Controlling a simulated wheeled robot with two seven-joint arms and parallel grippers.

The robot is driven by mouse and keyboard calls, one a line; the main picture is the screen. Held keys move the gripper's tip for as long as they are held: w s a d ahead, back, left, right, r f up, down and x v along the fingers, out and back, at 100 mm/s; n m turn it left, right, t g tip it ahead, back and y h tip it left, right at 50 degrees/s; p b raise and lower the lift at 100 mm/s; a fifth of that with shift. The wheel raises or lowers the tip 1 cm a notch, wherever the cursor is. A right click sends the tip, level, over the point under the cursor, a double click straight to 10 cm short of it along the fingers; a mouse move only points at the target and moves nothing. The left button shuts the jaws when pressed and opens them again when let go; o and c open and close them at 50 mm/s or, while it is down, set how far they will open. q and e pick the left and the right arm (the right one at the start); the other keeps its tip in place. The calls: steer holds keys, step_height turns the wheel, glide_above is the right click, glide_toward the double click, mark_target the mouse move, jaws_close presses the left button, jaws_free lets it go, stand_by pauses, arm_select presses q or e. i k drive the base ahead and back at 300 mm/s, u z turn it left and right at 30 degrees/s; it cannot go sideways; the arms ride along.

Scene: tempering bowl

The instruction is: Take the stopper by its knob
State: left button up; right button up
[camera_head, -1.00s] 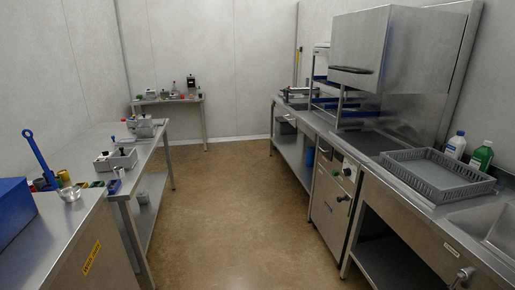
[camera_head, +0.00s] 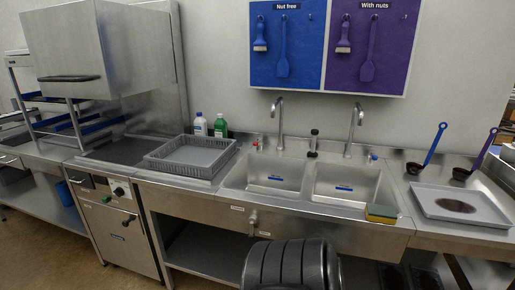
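A small upright piece with a dark top (camera_head: 314,133) stands at the back of the double sink, between the two taps. A small dark piece (camera_head: 312,154) sits just below it on the divider between the basins. Either may be the stopper with its knob, but they are too small to tell. The left basin (camera_head: 270,177) and the right basin (camera_head: 345,188) each carry a blue label and look empty. Neither of my grippers is in view.
A grey rack tray (camera_head: 192,157) stands left of the sink, with two bottles behind it. A yellow and green sponge (camera_head: 381,213) lies at the sink's front right. A grey tray (camera_head: 430,197) and two ladles are further right. A dark ribbed rounded object (camera_head: 290,265) stands in front.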

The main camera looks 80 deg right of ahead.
mark_target(314, 132)
steer(key=z, duration=2.25)
